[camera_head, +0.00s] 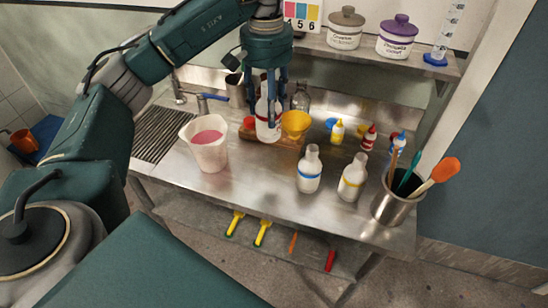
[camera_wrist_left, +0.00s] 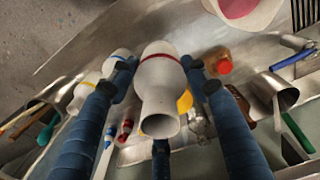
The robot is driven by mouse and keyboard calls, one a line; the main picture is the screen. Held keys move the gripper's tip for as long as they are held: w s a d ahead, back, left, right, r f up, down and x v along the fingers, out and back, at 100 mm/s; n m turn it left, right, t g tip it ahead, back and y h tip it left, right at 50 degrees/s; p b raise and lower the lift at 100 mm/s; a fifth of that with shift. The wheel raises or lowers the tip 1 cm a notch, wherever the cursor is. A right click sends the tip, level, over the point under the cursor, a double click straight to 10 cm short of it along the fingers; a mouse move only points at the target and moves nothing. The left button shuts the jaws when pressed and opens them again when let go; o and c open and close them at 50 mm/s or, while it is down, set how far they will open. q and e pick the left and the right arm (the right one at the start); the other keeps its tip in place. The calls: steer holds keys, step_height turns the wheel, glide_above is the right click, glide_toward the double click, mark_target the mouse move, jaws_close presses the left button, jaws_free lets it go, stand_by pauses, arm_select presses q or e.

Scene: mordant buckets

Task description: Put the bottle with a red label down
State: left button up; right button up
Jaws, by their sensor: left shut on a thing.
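The white bottle with a red label (camera_head: 263,110) is upright in my left gripper (camera_head: 269,104), near the middle back of the steel table. In the left wrist view the bottle (camera_wrist_left: 157,88) points its open neck toward the camera, and its red band shows near its far end. The fingers of my left gripper (camera_wrist_left: 158,72) are closed on both sides of it. In the head view the fingers hide part of the bottle. I cannot tell whether its base touches the surface below. My right gripper is in neither view.
A beaker of pink liquid (camera_head: 208,150) stands left of the held bottle. A yellow funnel-like cup (camera_head: 296,122) is close on its right. A blue-banded bottle (camera_head: 309,170) and a yellow-banded bottle (camera_head: 352,178) stand front right, near a steel pot of tools (camera_head: 395,205). Bare table (camera_head: 250,185) lies in front.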

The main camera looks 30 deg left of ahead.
arm_select(q)
step_height(320, 180, down, 5)
steer(key=shift+f, duration=0.1)
step_height(320, 180, down, 9)
steer(key=shift+p, duration=1.15)
steer(key=shift+f, duration=0.25)
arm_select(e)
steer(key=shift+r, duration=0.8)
arm_select(q)
steer(key=o, duration=1.4)
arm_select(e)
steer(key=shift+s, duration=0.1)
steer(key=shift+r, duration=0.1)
